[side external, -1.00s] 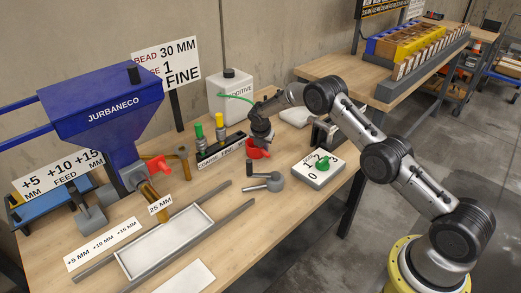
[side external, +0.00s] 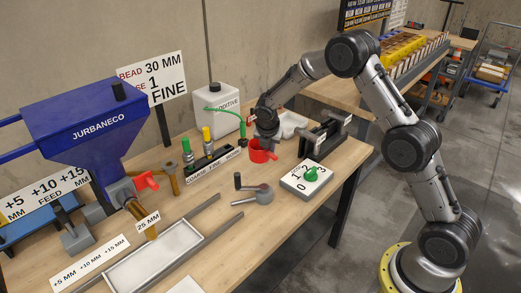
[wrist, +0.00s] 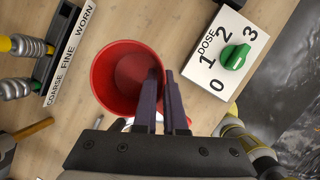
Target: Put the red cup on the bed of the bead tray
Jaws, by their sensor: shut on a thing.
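The red cup (side external: 261,155) is upright, a little above the wooden table by its look. My gripper (side external: 268,138) is shut on its wall. In the wrist view, one finger of my gripper (wrist: 164,85) is inside the red cup (wrist: 112,62) and the other is outside its right side. The cup looks empty, though the fingers hide part of it. The bead tray (side external: 152,262), shallow with a pale rim and grey bed, lies at the front between two grey rails, left of and nearer the camera than the cup. Its visible bed is bare.
The dose box (side external: 306,180) with a green knob is to the right. The nozzle rack (side external: 212,165) is left of the cup. The blue hopper (side external: 95,125) and its nozzle overhang the tray's far left end.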

